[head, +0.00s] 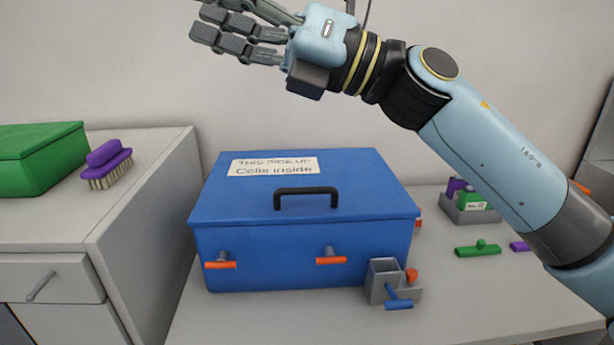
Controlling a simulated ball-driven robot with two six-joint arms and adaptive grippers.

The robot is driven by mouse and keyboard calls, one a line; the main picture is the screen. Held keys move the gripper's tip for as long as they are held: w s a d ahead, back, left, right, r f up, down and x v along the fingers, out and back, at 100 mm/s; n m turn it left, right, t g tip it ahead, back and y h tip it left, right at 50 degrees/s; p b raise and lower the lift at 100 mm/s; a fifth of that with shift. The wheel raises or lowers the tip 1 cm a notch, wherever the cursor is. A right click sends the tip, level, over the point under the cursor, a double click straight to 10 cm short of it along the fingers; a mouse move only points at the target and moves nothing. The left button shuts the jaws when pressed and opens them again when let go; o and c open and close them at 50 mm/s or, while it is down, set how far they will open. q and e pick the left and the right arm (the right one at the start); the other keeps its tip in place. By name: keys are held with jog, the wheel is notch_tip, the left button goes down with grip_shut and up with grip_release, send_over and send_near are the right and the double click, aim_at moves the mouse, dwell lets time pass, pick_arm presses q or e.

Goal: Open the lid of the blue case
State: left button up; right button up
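The blue case (300,262) stands on the light worktop with its lid (375,185) down. The lid has a black handle (306,192) and a white label (272,167) reading in part "Cells inside". Two orange-barred latches, a left one (220,265) and a right one (331,260), sit on the front face under grey knobs. My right gripper (225,32) is high above and behind the case at the top edge, touching nothing visible. Its fingers point left and are partly cut off, so its opening is unclear. My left gripper is out of view.
A small grey holder (383,283) with orange and blue parts stands at the case's front right corner. A grey tray (468,212) and a green piece (478,249) lie to the right. A green box (40,150) and purple brush (106,163) are on the left cabinet.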

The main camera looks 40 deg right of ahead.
notch_tip(320, 180, down, 4)
jog(key=a+n+g+h, duration=0.1)
jog(key=n+g+h, duration=0.1)
jog(key=n+g, duration=0.25)
jog(key=n+g+h, duration=0.5)
jog(key=h, duration=0.8)
send_near(303, 188)
jog(key=shift+m, duration=0.25)
jog(key=x, duration=0.8)
jog(key=shift+f+p, duration=0.15)
jog(key=shift+p, duration=0.25)
grip_shut()
